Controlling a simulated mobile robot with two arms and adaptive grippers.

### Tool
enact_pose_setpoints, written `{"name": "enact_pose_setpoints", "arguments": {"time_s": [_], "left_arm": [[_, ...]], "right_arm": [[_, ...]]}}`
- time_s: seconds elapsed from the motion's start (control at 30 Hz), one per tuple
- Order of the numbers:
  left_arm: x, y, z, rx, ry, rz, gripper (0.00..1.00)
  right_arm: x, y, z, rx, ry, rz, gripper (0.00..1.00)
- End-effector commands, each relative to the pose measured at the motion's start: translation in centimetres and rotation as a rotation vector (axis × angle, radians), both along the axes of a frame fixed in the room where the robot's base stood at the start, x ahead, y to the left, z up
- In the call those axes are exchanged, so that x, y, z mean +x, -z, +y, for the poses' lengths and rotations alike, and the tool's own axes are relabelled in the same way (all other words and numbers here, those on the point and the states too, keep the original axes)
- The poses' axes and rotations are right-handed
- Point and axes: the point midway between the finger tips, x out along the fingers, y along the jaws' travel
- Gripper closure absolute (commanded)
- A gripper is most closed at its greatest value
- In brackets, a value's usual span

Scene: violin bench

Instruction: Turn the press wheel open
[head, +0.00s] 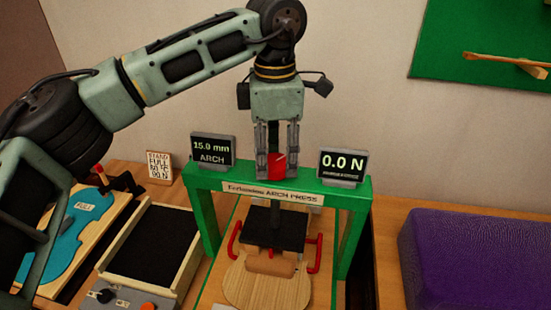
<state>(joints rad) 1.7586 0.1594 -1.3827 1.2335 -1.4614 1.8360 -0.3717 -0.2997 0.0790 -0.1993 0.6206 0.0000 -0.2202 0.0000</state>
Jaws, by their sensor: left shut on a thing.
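The arch press has a green frame (350,222) standing on the bench. Its red press wheel (277,165) sits at the top middle of the frame. My left gripper (277,162) points straight down from above and is shut on the wheel, with one finger on each side hiding part of it. Below the frame, a dark press plate (272,228) is above a wooden violin plate (262,285), with a light brown block (270,262) between them. The left display (212,150) reads 15.0 mm ARCH and the right display (342,166) reads 0.0 N. My right gripper is not in view.
Red handles (320,255) flank the press plate. A framed black pad (155,243) and a blue violin-shaped piece (65,232) lie at the left. A small sign (159,166) stands behind them. A purple block (480,258) fills the right side. A green board (485,50) hangs on the wall.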

Motion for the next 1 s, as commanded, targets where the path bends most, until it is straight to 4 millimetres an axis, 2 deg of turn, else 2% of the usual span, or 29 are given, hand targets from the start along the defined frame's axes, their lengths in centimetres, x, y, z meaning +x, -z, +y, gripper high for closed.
{"name": "enact_pose_setpoints", "arguments": {"time_s": [1.0], "left_arm": [[0.0, -0.3, 0.5, -0.006, -0.970, -0.010, 0.84]], "right_arm": [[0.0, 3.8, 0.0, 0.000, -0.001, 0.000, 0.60]]}}
